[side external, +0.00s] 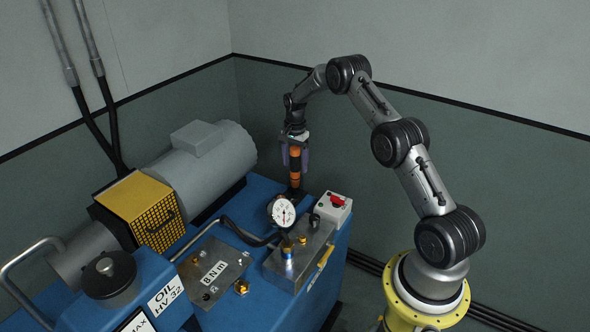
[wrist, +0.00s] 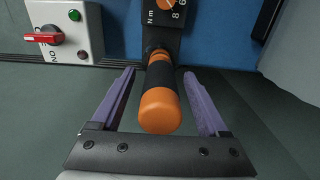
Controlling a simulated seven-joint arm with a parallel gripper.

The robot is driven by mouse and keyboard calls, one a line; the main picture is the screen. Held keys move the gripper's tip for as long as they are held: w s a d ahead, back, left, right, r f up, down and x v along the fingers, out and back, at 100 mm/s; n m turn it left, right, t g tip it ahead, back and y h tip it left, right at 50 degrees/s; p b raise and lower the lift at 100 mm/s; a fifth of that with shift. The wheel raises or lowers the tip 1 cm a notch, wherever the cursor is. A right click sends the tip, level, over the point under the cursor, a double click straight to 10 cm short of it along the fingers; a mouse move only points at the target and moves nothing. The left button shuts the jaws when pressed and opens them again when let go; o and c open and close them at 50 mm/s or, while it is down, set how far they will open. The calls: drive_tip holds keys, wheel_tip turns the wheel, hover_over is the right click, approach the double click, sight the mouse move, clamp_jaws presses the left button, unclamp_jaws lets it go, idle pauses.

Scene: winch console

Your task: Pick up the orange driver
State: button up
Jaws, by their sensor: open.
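The orange driver (wrist: 160,107) has an orange and black handle and stands upright, its lower end at a black holder (wrist: 162,22) marked "Nm" with a dial. In the side view the driver (side external: 295,163) is at the far end of the blue console. My gripper (wrist: 158,90) is open, with one purple finger on each side of the handle and a visible gap to both. In the side view my gripper (side external: 295,157) comes down from above around the handle. The driver's tip is hidden.
A switch box (wrist: 62,32) with a red knob stands beside the holder. A pressure gauge (side external: 282,211) and a valve block (side external: 298,255) are nearer on the console. A grey motor (side external: 205,165) with a yellow guard (side external: 140,207) lies to the left.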

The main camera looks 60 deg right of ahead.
sight(295, 148)
clamp_jaws()
drive_tip(key=shift+r, duration=0.15)
idle(0.4)
wheel_tip(295, 148, up, 10)
idle(0.4)
drive_tip(key=c, duration=0.8)
unclamp_jaws()
clamp_jaws()
